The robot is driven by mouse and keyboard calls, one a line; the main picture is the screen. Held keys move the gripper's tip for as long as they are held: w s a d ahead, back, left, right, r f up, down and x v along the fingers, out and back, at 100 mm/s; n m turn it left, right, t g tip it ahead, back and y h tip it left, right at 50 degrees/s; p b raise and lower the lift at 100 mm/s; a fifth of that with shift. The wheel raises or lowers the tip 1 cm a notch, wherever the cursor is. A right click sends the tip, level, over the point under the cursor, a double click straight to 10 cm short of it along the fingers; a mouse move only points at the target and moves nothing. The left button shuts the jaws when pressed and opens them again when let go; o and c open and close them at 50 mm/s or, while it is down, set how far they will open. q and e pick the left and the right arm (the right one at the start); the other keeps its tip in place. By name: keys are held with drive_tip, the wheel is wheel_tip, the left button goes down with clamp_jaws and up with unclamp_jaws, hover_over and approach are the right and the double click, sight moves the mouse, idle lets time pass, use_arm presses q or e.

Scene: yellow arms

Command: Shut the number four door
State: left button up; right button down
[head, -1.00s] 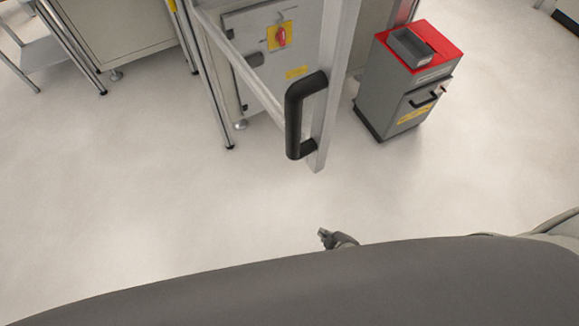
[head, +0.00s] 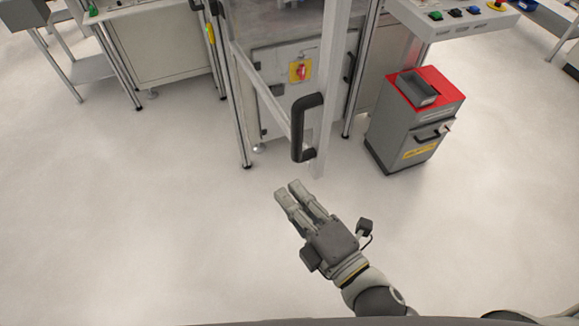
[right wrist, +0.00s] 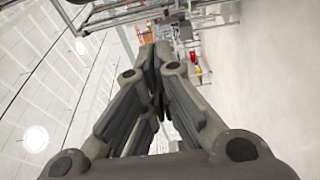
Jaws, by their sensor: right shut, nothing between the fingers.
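A door with a pale metal frame (head: 328,95) stands swung out from a machine cell in the head view. Its black D-shaped handle (head: 298,128) is on the upright near the free edge. No number is readable on the door. My right gripper (head: 287,189) is below and slightly left of the handle in the picture, apart from it, with its fingers pointing up toward the door. The fingers are together and empty; they also show in the right wrist view (right wrist: 156,60). My left gripper is not in view.
The cell's cabinet (head: 278,105) with a red and yellow switch (head: 300,70) is behind the door. A grey cart with a red top (head: 408,125) stands to the right. A button panel (head: 455,18) is at the upper right. The pale floor (head: 140,230) in front is clear.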

drive_tip(key=w+a+p, duration=0.1)
drive_tip(key=w+p, duration=0.4)
drive_tip(key=w, duration=0.4)
drive_tip(key=shift+w+a, duration=0.15)
drive_tip(key=shift+w, duration=0.15)
idle(0.3)
